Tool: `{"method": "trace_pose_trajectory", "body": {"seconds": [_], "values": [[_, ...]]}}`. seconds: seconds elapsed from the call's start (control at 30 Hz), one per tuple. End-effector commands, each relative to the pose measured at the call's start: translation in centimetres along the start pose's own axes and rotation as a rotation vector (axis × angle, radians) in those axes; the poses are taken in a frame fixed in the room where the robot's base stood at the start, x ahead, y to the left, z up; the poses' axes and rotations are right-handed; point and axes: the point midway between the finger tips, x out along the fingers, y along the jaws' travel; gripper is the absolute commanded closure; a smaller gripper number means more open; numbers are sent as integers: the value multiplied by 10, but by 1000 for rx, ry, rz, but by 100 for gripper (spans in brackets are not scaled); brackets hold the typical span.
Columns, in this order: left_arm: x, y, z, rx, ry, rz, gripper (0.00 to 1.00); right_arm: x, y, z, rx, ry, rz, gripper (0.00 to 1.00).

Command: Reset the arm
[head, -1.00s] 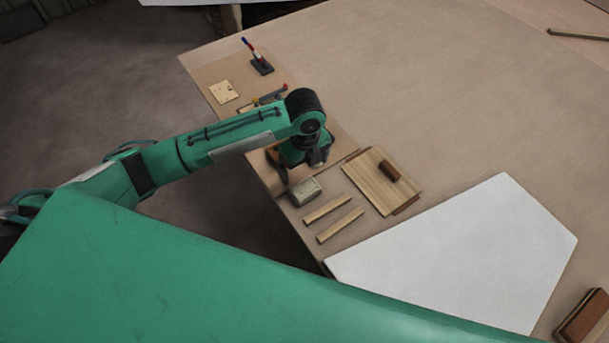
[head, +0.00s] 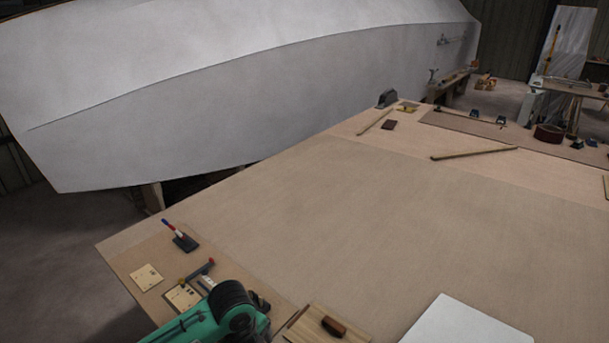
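My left arm (head: 205,322), green with a dark rounded joint, comes in at the bottom left of the head view, over the near left corner of the table (head: 330,215). Its gripper is not visible; it is hidden by the joint or below the picture's edge. My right arm and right gripper are not in view.
Near my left arm lie pale square plates (head: 147,277), a clamp-like tool (head: 199,270) and a dark stand with a red, white and blue stick (head: 178,235). A wooden board (head: 312,328) and white panel (head: 462,322) lie in front. A white hull (head: 250,95) stands behind.

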Motion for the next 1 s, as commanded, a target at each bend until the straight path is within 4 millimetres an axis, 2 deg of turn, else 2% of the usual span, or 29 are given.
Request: {"method": "trace_pose_trajectory", "body": {"seconds": [0.03, 0.1, 0.4, 0.6, 0.77, 1.0], "values": [[5, 6, -12, -46, 24, -17, 2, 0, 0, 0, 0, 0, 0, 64], [8, 11, -24, -121, 48, -47, 2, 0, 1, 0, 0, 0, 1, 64], [16, 38, -56, -488, 144, -147, 2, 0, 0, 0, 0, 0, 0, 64], [17, 62, -62, -769, 192, -194, 2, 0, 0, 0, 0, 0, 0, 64], [18, 88, -60, -1009, 211, -221, 2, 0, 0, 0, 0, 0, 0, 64], [19, 138, -46, -1382, 201, -255, 2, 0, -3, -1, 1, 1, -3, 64]]}}
